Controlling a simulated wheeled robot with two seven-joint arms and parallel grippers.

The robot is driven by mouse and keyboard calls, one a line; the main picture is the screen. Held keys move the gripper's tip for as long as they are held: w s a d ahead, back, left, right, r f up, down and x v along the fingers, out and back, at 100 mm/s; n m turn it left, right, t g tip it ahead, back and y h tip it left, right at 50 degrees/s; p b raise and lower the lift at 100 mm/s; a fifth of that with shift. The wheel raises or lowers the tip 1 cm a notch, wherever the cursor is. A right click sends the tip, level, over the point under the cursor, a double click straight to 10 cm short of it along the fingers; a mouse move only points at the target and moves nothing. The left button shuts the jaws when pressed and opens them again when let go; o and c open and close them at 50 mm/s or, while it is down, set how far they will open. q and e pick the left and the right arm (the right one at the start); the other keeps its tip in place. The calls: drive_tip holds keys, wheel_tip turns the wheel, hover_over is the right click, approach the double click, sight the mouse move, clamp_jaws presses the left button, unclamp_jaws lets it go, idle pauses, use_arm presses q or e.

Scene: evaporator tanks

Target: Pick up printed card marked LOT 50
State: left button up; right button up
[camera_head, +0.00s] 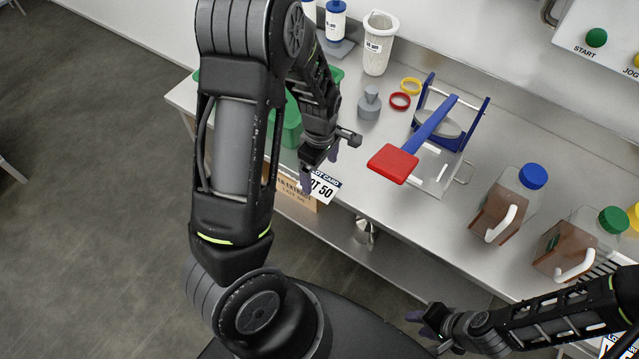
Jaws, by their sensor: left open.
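My right gripper (418,323) is low in the view, off the counter's front edge and away from the card. I cannot tell whether its fingers are apart.
A red-and-blue paddle (396,163) lies by a blue-framed stand (450,122). A grey weight (369,103), a red ring (400,101) and a white cup (377,45) stand behind. Brown-filled jugs (500,212) are at right. A green bin (291,124) is partly behind my left arm.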

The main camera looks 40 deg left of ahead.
sight(319, 185)
use_arm(q)
wheel_tip(319, 185, down, 5)
drive_tip(key=shift+a+r+p, duration=0.1)
drive_tip(key=shift+r+p, duration=0.1)
drive_tip(key=shift+p, duration=0.15)
drive_tip(key=shift+c, duration=0.4)
drive_tip(key=c, duration=1.3)
